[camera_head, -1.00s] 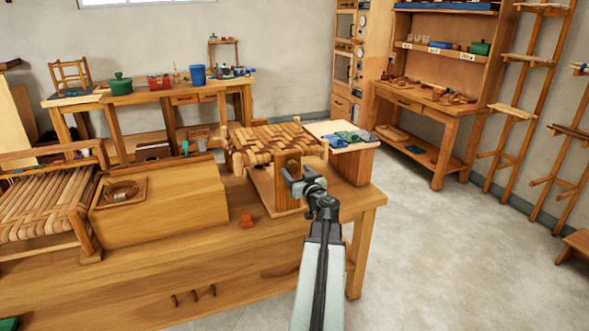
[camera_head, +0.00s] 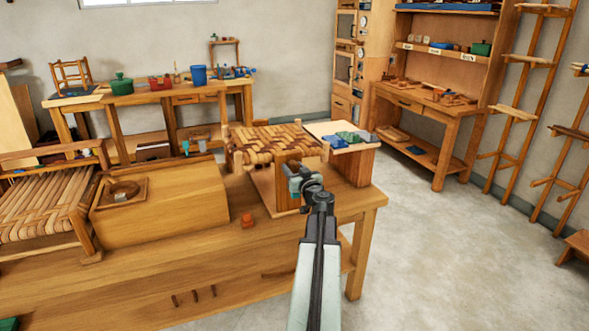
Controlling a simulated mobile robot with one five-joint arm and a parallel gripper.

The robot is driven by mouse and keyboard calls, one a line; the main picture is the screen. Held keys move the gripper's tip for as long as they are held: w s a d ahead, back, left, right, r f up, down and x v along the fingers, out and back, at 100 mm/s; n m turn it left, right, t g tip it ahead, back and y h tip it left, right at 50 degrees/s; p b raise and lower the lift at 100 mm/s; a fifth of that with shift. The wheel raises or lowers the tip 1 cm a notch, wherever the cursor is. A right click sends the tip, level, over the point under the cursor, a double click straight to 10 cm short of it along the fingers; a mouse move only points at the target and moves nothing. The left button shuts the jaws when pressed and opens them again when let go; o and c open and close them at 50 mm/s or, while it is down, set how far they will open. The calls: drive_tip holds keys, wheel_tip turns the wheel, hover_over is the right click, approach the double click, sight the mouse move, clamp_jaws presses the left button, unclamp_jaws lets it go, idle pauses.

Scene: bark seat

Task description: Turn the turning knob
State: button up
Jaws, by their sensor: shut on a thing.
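A woven bark seat (camera_head: 272,146) rests on a wooden post (camera_head: 283,200) standing on a board at the right end of the workbench (camera_head: 215,240). My gripper (camera_head: 294,183) reaches to the front of this post, just below the seat's right half. It is shut on a small teal-looking part at the post, which I take to be the turning knob. The jaws hide most of it, so its angle cannot be told.
A wooden box with a sloping top (camera_head: 165,205) and a woven chair (camera_head: 45,205) are to the left. A light board (camera_head: 335,128) with blue and green pieces lies right behind the gripper.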

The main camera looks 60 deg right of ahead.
drive_tip(key=m, duration=0.4)
drive_tip(key=shift+s+m, duration=0.1)
drive_tip(key=shift+m, duration=0.3)
drive_tip(key=shift+o, duration=0.2)
drive_tip(key=m, duration=1.3)
drive_tip(key=shift+m, duration=0.3)
drive_tip(key=m, duration=0.4)
drive_tip(key=shift+c, duration=0.2)
drive_tip(key=m, duration=0.5)
drive_tip(key=shift+o, duration=0.2)
drive_tip(key=m, duration=0.4)
drive_tip(key=shift+m, duration=2)
